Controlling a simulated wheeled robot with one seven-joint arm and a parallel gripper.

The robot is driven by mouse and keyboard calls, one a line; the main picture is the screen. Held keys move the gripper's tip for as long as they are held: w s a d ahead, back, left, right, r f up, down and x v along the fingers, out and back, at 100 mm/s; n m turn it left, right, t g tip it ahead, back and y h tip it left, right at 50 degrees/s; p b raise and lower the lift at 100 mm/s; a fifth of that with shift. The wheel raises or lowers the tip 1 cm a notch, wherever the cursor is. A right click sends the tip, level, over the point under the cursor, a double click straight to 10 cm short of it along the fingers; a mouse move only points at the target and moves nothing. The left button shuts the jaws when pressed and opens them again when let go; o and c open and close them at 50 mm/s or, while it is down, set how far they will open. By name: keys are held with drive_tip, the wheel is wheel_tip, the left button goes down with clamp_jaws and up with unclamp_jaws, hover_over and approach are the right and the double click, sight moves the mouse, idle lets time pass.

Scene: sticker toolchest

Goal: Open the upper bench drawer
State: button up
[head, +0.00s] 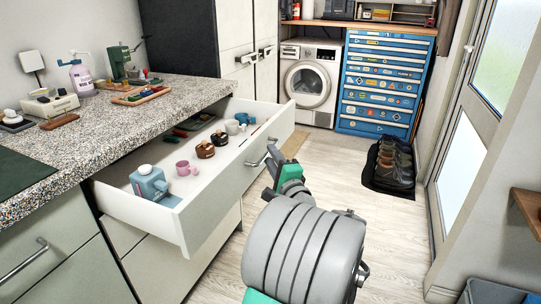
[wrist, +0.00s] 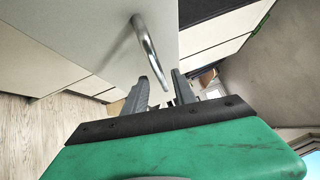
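The upper bench drawer (head: 228,188) is pulled well out from under the speckled worktop, its inside in view. Its front carries a curved metal handle (head: 257,162), which also shows in the wrist view (wrist: 148,52). My gripper (head: 273,158) is at the far end of this handle. In the wrist view the two grey fingers of my gripper (wrist: 164,82) stand apart, with the lower end of the handle showing in the gap between them. I cannot tell whether a finger touches the handle.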

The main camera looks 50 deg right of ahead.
drive_tip(key=v, duration=0.6)
drive_tip(key=shift+s, duration=0.2)
drive_tip(key=shift+a, duration=0.1)
